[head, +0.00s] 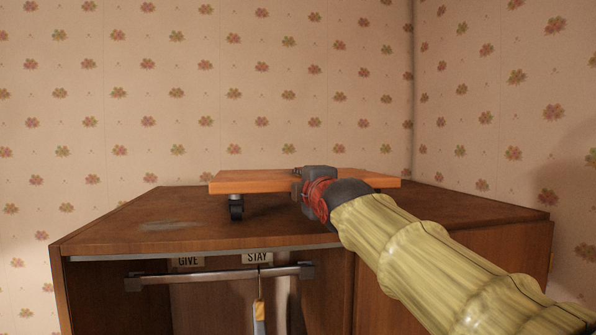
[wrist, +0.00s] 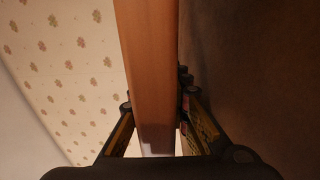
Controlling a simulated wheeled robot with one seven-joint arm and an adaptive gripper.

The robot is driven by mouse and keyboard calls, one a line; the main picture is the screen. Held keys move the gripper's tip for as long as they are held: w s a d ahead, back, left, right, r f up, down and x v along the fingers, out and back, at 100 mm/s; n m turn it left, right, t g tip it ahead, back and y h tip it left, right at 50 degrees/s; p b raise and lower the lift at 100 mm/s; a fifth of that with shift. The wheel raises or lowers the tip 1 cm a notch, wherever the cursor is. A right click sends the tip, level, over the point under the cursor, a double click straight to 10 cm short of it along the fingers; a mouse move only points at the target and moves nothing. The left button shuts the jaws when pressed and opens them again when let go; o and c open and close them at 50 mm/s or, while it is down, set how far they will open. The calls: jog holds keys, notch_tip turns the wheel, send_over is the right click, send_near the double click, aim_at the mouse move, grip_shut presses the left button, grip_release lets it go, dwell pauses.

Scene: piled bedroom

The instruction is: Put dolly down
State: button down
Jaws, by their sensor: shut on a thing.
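The dolly (head: 250,183) is a flat orange-brown wooden board with a dark caster wheel under its left end. It lies level at the top of a brown wooden wardrobe (head: 120,235). My gripper (head: 305,183) is shut on the dolly's front edge, near its middle. In the wrist view the dolly's board (wrist: 150,70) runs up between the two fingers of my gripper (wrist: 158,120). The caster's lower end appears at the wardrobe top, but I cannot tell whether it touches. The other casters are hidden.
Below the wardrobe top, a metal rail (head: 220,277) crosses the open front, with labels reading GIVE and STAY above it. A yellow-and-grey hanging thing (head: 259,315) is below STAY. Bare wardrobe top lies left of the dolly. Flower-patterned walls stand behind and right.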

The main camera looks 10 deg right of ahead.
jog(key=shift+s+r, duration=0.2)
jog(key=shift+r, duration=0.2)
jog(key=c, duration=2.1)
grip_release()
jog(key=shift+w+f, duration=0.15)
jog(key=shift+f, duration=0.3)
jog(key=shift+o, duration=2.1)
jog(key=shift+r, duration=0.1)
jog(key=s+b, duration=0.1)
jog(key=s, duration=0.3)
jog(key=s+b, duration=0.1)
jog(key=s, duration=0.3)
jog(key=s+b, duration=0.2)
jog(key=s, duration=0.2)
jog(key=shift+s+d, duration=0.1)
jog(key=shift+d, duration=0.25)
